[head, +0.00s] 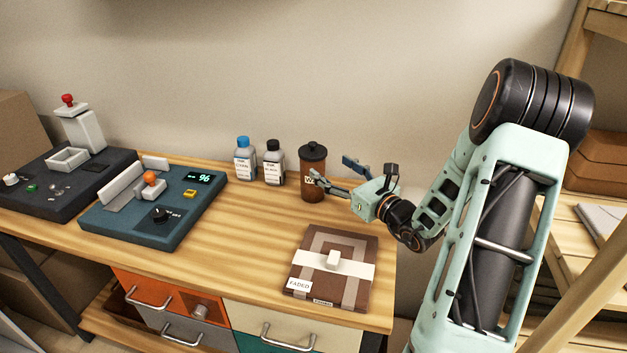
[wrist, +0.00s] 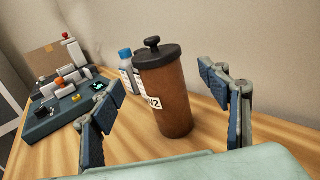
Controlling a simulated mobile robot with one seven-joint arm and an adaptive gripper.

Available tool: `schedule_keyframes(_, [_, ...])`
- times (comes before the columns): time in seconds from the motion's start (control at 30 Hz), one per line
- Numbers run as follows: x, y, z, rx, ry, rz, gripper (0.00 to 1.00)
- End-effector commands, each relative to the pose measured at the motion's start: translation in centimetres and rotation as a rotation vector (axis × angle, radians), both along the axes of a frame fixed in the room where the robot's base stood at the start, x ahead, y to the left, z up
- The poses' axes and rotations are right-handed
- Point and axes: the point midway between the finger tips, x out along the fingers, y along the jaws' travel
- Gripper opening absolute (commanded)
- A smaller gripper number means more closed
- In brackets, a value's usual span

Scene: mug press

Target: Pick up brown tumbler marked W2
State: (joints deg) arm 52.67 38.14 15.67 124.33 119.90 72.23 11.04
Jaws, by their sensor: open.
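The brown tumbler (head: 311,183) stands upright near the back right of the wooden table, with a black lid and knob. In the wrist view the tumbler (wrist: 168,95) stands between my gripper's two fingers, a little beyond their tips. Its white label is partly turned away and reads as ending in "2". My gripper (head: 335,178) is open and empty, just right of the tumbler in the head view; it also shows in the wrist view (wrist: 160,105), with the fingers wide apart. I cannot tell whether a fingertip touches the tumbler.
A blue-capped bottle (head: 244,160) and a black-capped bottle (head: 273,163) stand left of the tumbler. A blue device (head: 146,214) and a dark device (head: 52,184) stand at left. The table's middle is clear.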

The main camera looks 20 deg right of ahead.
Motion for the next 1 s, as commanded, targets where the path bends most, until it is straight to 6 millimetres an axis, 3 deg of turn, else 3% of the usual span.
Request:
schedule_keyframes(0.1, [1.8, 0.6, 0.0, -0.002, -0.002, 0.003, 0.69])
schedule_keyframes(0.37, [3.9, 1.4, -0.2, -0.001, 0.001, 0.004, 0.69])
schedule_keyframes(0.63, [7.5, 2.6, -0.5, -0.003, 0.0, 0.004, 0.69])
schedule_keyframes(0.93, [8.0, 2.7, -0.5, -0.002, 0.001, 0.002, 0.69])
schedule_keyframes(1.0, [8.0, 2.7, -0.5, -0.002, 0.001, 0.002, 0.63])
